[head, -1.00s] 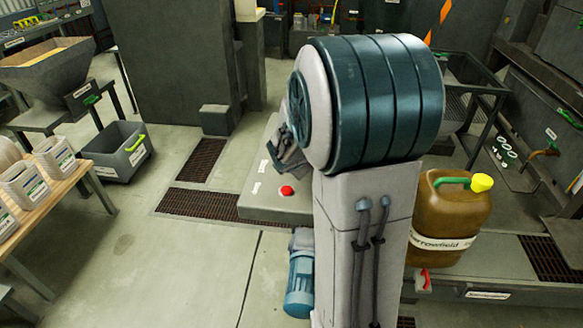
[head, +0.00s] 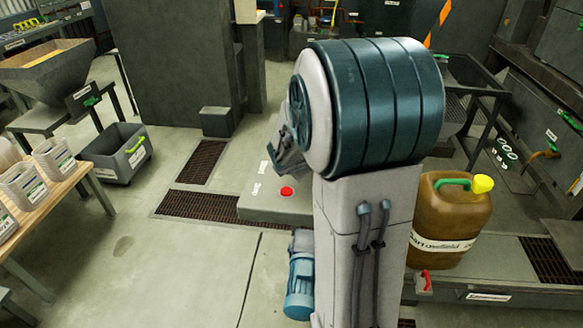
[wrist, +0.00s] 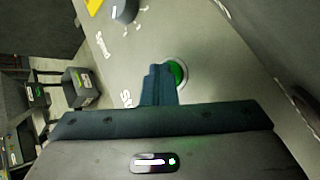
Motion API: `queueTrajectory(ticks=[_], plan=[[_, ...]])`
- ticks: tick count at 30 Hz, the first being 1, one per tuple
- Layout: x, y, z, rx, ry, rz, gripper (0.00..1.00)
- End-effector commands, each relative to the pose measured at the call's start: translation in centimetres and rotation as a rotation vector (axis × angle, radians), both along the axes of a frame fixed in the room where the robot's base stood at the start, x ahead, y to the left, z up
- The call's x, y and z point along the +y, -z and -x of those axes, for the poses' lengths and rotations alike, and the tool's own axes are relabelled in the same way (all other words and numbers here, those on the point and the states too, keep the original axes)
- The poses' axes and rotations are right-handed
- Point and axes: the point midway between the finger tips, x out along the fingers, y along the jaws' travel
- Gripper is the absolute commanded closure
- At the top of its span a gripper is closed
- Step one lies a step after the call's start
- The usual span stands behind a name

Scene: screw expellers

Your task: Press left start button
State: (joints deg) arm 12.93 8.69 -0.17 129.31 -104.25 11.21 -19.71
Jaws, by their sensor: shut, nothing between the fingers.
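A green round button (wrist: 177,75) with a pale ring sits on a grey panel (wrist: 215,50) in the wrist view. My gripper (wrist: 160,70) is shut and empty. Its blue-grey fingertips overlap the button's left side in that view; I cannot tell whether they touch it. In the head view my gripper (head: 286,152) shows only partly beside my arm, above the grey console (head: 262,207). The green button is hidden there. A red button (head: 287,193) stands on the console's front part, below my gripper in the picture.
A dark knob (wrist: 124,10) and white lettering are on the panel. A brown jerrycan (head: 450,215) with a yellow cap stands right of my arm. A blue motor (head: 300,285) is below the console. Open floor lies to the left.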

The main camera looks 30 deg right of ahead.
Motion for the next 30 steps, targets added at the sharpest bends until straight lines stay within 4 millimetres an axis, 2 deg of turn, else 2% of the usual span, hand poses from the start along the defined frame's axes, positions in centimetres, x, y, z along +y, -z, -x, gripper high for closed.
queueTrajectory(ticks=[7,20,30], plan=[[0.0,-1.5,0.0,0.000,-0.001,-0.001,1.00],[0.0,-1.8,0.0,0.000,0.000,0.000,1.00],[0.0,-5.2,0.0,-0.001,-0.001,0.000,1.00]])
